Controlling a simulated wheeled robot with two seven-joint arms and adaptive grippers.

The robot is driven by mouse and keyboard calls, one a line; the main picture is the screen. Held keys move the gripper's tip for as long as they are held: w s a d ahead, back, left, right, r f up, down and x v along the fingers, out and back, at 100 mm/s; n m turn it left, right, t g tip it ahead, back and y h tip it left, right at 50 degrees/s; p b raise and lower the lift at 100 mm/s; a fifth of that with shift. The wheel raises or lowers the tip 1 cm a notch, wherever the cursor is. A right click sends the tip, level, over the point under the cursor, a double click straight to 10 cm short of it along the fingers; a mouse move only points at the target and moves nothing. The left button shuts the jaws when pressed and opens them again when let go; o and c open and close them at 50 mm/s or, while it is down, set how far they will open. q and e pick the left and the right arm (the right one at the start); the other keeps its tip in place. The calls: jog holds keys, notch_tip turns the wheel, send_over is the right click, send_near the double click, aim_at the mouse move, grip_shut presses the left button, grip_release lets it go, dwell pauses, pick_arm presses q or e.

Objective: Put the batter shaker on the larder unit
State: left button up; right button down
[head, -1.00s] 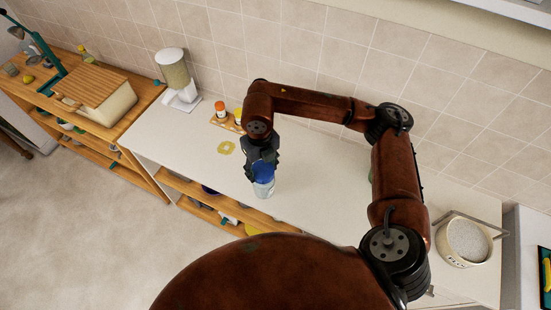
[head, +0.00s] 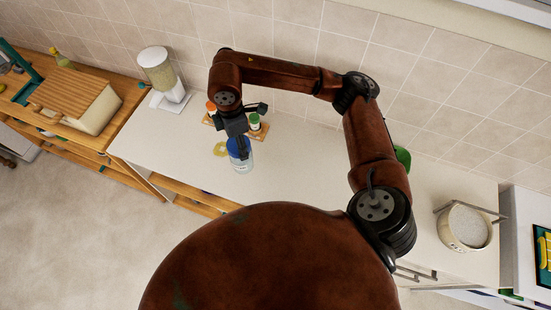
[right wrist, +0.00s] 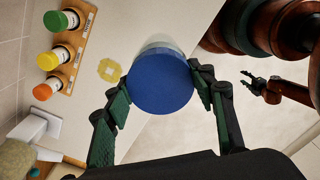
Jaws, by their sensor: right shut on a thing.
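The batter shaker, with a blue lid and a pale clear body (head: 242,163), is upright over the white worktop beside a yellow flower-shaped mat. In the right wrist view its round blue lid (right wrist: 161,85) hides most of its body. My right gripper (head: 239,147) is shut on the shaker, with a finger on either side of the lid in the right wrist view. I cannot tell whether its base touches the worktop. My left gripper (right wrist: 245,82) shows small in the right wrist view, fingers apart and empty. Which unit is the larder unit is not clear from the pictures.
The yellow mat (head: 219,149) lies left of the shaker. A wooden rack (head: 262,134) with several spice jars stands behind. A cereal dispenser (head: 158,70) and wooden bread box (head: 78,98) are left, a cream pot (head: 465,228) right. Worktop right of the shaker is partly clear.

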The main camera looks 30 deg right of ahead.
jog(key=shift+d+f, duration=0.1)
jog(key=shift+d, duration=0.35)
jog(key=d+f+p, duration=0.5)
jog(key=d+f, duration=0.7)
jog(key=d, duration=0.1)
jog(key=shift+s+f+p, duration=0.35)
jog(key=c, duration=0.9)
grip_release()
jog(key=shift+f, duration=0.1)
jog(key=shift+o, duration=0.2)
